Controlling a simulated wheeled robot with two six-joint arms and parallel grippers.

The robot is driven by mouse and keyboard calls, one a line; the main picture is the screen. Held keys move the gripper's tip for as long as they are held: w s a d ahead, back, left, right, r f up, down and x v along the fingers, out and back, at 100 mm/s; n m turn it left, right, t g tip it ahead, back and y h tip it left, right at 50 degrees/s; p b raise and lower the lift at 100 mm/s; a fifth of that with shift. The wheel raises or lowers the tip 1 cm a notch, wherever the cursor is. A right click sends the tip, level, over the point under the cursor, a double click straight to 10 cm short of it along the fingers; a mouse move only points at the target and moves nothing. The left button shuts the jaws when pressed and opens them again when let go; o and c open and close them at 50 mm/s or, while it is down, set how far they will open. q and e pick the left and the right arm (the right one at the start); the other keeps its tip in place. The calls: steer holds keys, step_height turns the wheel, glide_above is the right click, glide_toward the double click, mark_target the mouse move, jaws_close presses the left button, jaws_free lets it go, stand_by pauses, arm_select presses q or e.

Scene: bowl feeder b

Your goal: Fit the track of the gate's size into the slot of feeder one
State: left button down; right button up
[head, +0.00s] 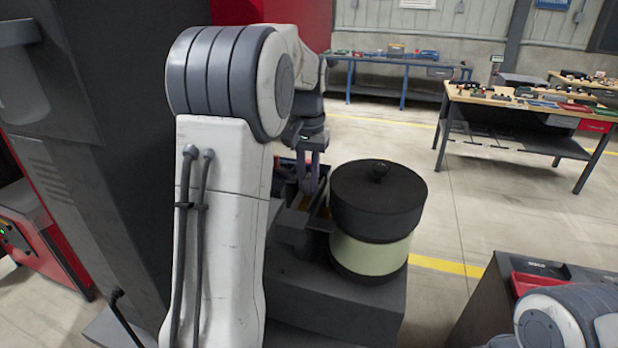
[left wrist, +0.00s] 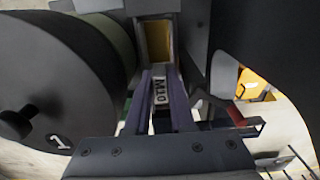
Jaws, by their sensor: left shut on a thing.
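Feeder one (head: 378,200) is a round bowl with a black knobbed lid and a pale green band, on a dark base. In the left wrist view, its lid (left wrist: 50,95) shows a "1". My left gripper (head: 310,180) is just left of the bowl, pointing down. In the left wrist view, its purple fingers (left wrist: 160,100) are shut on a grey track marked "M10" (left wrist: 160,91). A dark-walled channel with a yellow floor (left wrist: 157,42) lies just beyond the track; I cannot tell whether they touch. The gate's size is not readable. My right gripper is out of view.
A dark cabinet with a red tray (head: 540,284) stands at the lower right, partly behind my right arm. Workbenches with small items (head: 530,98) stand farther back. The floor between them is clear. The bowl stands close beside my left gripper.

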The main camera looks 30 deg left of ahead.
mark_target(308, 178)
arm_select(q)
steer(key=shift+f, duration=0.15)
steer(key=c, duration=0.8)
jaws_free()
steer(key=shift+o, duration=0.2)
steer(key=shift+r, duration=0.65)
step_height(308, 178, up, 11)
